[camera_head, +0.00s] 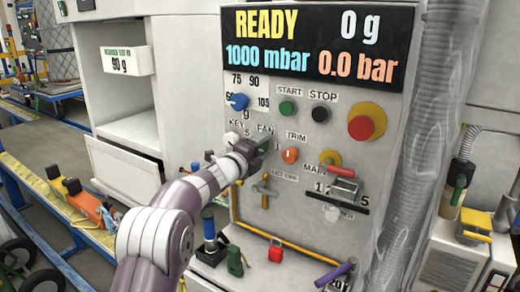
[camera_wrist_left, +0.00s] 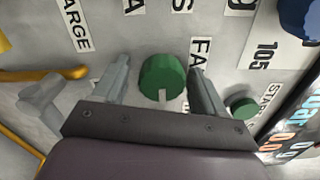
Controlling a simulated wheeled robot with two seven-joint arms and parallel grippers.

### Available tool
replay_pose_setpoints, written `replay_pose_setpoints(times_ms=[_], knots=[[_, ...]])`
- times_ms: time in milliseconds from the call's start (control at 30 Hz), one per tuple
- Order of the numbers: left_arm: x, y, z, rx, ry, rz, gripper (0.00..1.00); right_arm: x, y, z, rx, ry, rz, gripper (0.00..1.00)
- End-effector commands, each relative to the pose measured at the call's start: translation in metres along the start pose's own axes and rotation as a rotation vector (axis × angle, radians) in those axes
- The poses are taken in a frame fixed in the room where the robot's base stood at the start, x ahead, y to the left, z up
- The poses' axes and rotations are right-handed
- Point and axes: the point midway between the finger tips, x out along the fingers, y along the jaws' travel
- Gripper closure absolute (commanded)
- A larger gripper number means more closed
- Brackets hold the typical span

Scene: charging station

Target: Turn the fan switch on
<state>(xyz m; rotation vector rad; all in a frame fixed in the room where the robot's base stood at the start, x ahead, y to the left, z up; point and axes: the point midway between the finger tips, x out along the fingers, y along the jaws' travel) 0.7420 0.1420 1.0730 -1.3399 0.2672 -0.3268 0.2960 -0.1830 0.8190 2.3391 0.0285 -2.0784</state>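The fan switch is a green round knob (camera_wrist_left: 162,78) with a pale mark at its lower edge, on the grey panel beside a partly covered FAN label (camera_wrist_left: 199,52). In the left wrist view it lies between the fingers of my left gripper (camera_wrist_left: 161,76). The fingers are spread, with a gap visible on each side of the knob, so the gripper is open. In the head view my left gripper (camera_head: 256,150) is at the panel and hides most of the knob. My right gripper is not in view.
The display (camera_head: 318,42) reads READY. Close around are a blue knob (camera_head: 238,101), a green start button (camera_head: 288,108), an orange knob (camera_head: 290,155) and a red emergency button (camera_head: 361,127). A grey hose (camera_head: 420,150) hangs at the right. A yellow pipe (camera_head: 275,239) runs below.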

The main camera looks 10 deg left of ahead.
Motion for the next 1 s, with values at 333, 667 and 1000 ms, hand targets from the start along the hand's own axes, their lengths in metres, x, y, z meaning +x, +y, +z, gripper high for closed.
replay_pose_setpoints(times_ms=[333, 667, 1000], knots=[[-0.024, 0.001, 0.001, 0.000, -0.003, -0.002, 0.29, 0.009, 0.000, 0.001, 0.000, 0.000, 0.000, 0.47], [-0.105, 0.001, 0.000, 0.000, -0.002, -0.001, 0.29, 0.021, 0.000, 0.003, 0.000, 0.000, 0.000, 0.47], [-0.127, 0.000, -0.001, 0.000, 0.000, 0.000, 0.29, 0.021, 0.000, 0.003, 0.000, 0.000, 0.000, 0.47]])
